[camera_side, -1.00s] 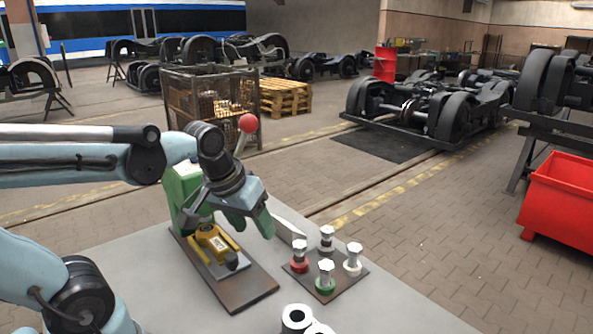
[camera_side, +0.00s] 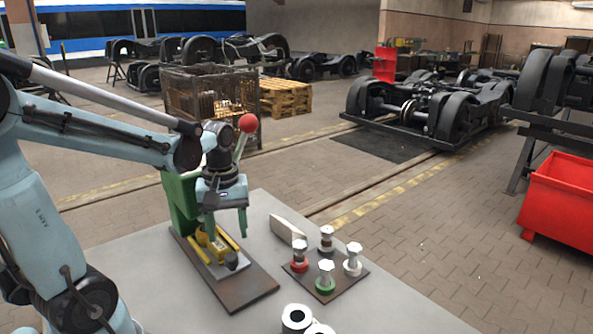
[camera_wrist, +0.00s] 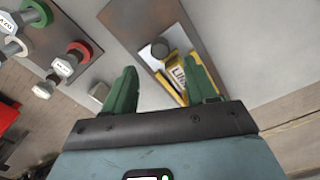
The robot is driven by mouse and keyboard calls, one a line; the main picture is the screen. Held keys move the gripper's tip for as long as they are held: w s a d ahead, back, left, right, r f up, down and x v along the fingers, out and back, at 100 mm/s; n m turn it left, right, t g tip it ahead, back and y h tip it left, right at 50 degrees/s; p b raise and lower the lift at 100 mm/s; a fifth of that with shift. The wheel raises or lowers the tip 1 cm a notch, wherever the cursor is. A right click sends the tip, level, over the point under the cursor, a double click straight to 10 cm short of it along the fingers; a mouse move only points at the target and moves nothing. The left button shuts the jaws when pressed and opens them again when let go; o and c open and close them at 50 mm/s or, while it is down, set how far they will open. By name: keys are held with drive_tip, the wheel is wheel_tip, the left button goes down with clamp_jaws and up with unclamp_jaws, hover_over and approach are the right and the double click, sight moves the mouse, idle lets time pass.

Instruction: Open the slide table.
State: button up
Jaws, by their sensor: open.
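The slide table has a yellow slide (camera_side: 212,246) with a label, on a grey plate with a black knob (camera_side: 231,261) at its near end. It sits on a brown base plate (camera_side: 252,290) below a green press (camera_side: 180,200) with a red-ball lever. My gripper (camera_side: 226,224) points down above the slide, open and empty, its green fingers apart. In the wrist view the black knob (camera_wrist: 159,47) shows just beyond the gap between the fingertips (camera_wrist: 161,66). The labelled yellow slide (camera_wrist: 178,75) is partly hidden behind the right finger. Contact with the knob does not show.
A plate (camera_side: 325,279) with several bolts in coloured rings stands right of the base plate. A pale wedge-shaped block (camera_side: 287,230) lies behind it. White rings (camera_side: 297,318) are at the table's front. The grey table (camera_side: 375,310) is bare at front right.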

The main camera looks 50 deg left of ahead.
sight(231, 256)
drive_tip(key=shift+f, duration=3.25)
clamp_jaws()
